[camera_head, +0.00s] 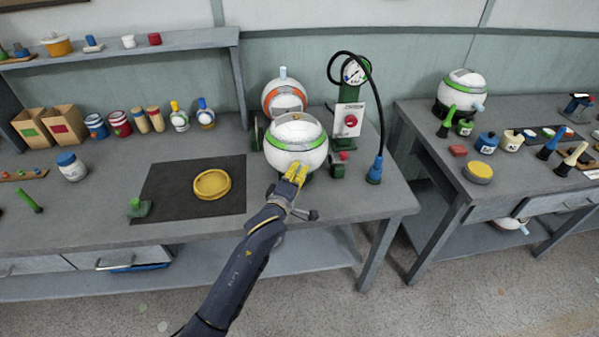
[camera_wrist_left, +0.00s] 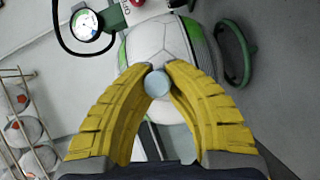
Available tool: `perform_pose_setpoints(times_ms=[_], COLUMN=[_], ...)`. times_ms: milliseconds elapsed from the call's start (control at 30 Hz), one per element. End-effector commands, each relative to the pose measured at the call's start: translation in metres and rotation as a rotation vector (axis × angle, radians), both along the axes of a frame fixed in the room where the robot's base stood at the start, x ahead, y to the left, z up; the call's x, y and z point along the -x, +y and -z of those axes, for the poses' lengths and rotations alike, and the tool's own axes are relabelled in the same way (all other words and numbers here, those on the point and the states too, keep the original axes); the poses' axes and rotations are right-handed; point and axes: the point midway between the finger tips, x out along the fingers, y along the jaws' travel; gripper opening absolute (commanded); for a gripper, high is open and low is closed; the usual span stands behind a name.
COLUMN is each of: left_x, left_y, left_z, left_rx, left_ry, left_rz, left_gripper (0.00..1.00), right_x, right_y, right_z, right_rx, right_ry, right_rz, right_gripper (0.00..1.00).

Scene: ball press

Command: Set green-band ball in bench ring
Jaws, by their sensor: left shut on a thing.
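The green-band ball (camera_head: 296,133) is white with a green stripe and sits at the press on the main bench. My left gripper (camera_head: 297,173) has yellow fingers and is at the front of this ball. In the left wrist view the fingertips (camera_wrist_left: 159,75) close around a light-blue stub (camera_wrist_left: 157,84) on the ball (camera_wrist_left: 158,42). A yellow ring (camera_head: 212,184) lies empty on a dark mat, left of the ball. I cannot tell whether the ball touches its seat, as its underside is partly hidden. My right gripper is not in view.
An orange-band ball (camera_head: 283,94) stands close behind. The press with gauge (camera_head: 354,72) and black hose is at the right. Jars and bottles line the back.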

Motion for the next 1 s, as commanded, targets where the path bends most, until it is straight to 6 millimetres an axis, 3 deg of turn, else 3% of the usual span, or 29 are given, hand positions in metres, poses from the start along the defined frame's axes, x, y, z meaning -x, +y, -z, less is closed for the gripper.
perform_pose_setpoints(times_ms=[500, 533, 700, 1000], left_x=[-0.0002, -0.0001, -0.0001, -0.0004], left_y=[-0.0002, 0.0001, 0.0002, 0.0004], left_z=[0.0045, 0.0057, 0.0055, 0.0032], left_rx=[0.001, -0.001, -0.001, 0.0], left_ry=[-0.004, -0.001, -0.001, -0.002], left_rz=[0.001, 0.0, 0.0, 0.001], left_gripper=[0.0, 0.16, 0.35, 0.35], right_x=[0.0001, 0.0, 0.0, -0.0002], right_y=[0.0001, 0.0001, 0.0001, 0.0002], right_z=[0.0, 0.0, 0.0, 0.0], right_rx=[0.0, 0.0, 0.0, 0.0], right_ry=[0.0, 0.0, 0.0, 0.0], right_rz=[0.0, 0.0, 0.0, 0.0], right_gripper=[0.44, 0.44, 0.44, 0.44])
